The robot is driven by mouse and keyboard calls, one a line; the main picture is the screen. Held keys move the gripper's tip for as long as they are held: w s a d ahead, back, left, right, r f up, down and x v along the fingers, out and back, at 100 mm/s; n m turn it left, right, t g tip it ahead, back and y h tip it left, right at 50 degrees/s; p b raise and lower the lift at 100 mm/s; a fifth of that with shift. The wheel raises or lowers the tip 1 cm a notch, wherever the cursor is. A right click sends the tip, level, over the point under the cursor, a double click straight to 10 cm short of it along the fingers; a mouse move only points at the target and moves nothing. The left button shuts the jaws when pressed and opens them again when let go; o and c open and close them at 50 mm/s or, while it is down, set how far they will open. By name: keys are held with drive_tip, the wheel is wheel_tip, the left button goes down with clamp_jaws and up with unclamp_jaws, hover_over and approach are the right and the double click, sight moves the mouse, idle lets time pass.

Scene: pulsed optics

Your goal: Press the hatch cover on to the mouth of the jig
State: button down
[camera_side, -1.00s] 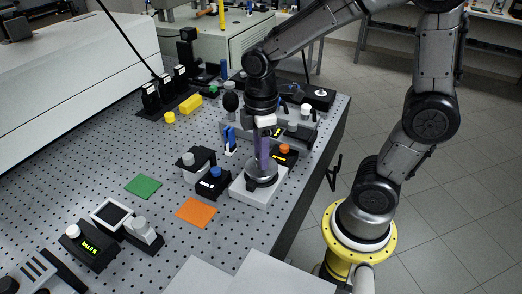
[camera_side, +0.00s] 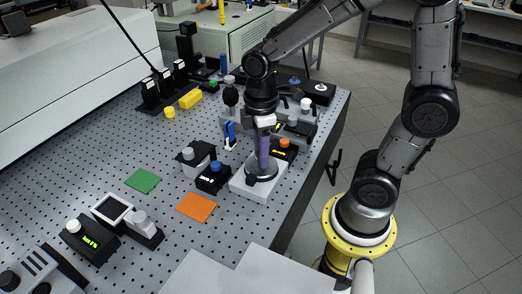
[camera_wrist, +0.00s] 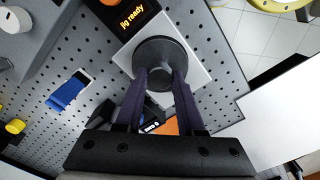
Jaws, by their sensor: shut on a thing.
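The hatch cover (camera_side: 262,170) is a round dark grey disc, also seen in the wrist view (camera_wrist: 160,52). My gripper (camera_side: 263,156) points down with its purple fingers shut on the cover's middle; in the wrist view the fingertips (camera_wrist: 160,76) meet there. The jig (camera_side: 248,189) is a white square block near the table's right edge; its pale top shows around the cover in the wrist view (camera_wrist: 196,62). The cover is over the jig's mouth, at or very near its top. It hides the mouth, and I cannot tell whether it is fully seated.
A black box with an orange button (camera_side: 285,143) stands just behind the jig; its display reads "jig ready" (camera_wrist: 131,17). A blue-knobbed box (camera_side: 213,182) stands close left. An orange pad (camera_side: 197,208) lies in front left.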

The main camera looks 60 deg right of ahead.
drive_tip(key=shift+f, duration=0.15)
drive_tip(key=shift+c, duration=2.2)
unclamp_jaws()
drive_tip(key=shift+f, duration=0.1)
wheel_tip(320, 180, up, 18)
